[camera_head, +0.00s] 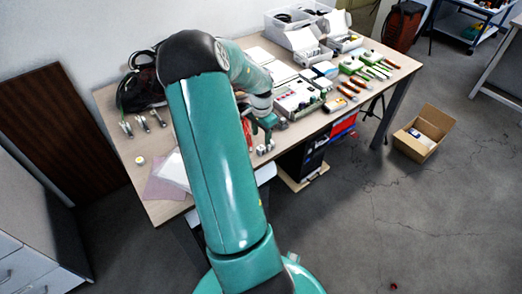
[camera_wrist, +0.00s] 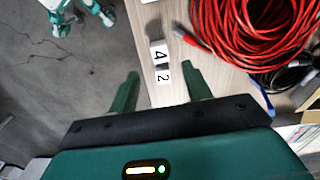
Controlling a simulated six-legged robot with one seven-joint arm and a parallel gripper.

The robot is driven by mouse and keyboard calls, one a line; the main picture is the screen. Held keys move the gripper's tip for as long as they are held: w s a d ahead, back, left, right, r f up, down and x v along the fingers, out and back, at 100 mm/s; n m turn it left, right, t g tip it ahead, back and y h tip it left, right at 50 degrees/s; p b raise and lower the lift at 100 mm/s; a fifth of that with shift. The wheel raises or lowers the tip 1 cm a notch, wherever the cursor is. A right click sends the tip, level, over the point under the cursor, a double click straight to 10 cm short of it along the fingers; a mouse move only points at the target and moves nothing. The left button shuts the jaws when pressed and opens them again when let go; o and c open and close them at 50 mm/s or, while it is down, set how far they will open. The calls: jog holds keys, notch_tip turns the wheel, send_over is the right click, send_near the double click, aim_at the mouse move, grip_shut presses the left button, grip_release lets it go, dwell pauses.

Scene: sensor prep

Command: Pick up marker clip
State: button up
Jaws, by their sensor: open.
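Small white numbered pieces, which look like marker clips, lie near the table edge. In the wrist view, one marked 4 (camera_wrist: 158,54) lies just beyond one marked 2 (camera_wrist: 163,76). The 2 piece appears in the gap between the fingertips of my gripper (camera_wrist: 160,70), which is open and empty. I cannot tell how far below the fingers it is. In the head view, small pale pieces (camera_head: 265,149) sit at the front edge, just below my gripper (camera_head: 266,125), partly hidden by my arm.
A red cable coil (camera_wrist: 245,25) and a black cable (camera_wrist: 290,75) lie right of the pieces in the wrist view. The wooden table (camera_head: 165,207) holds a tester box (camera_head: 298,98) and several tools. Bins (camera_head: 300,30) stand at the back.

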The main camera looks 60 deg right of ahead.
aim_at(261, 147)
notch_tip(261, 147, down, 6)
jog(key=shift+f, duration=0.1)
jog(key=c, duration=1)
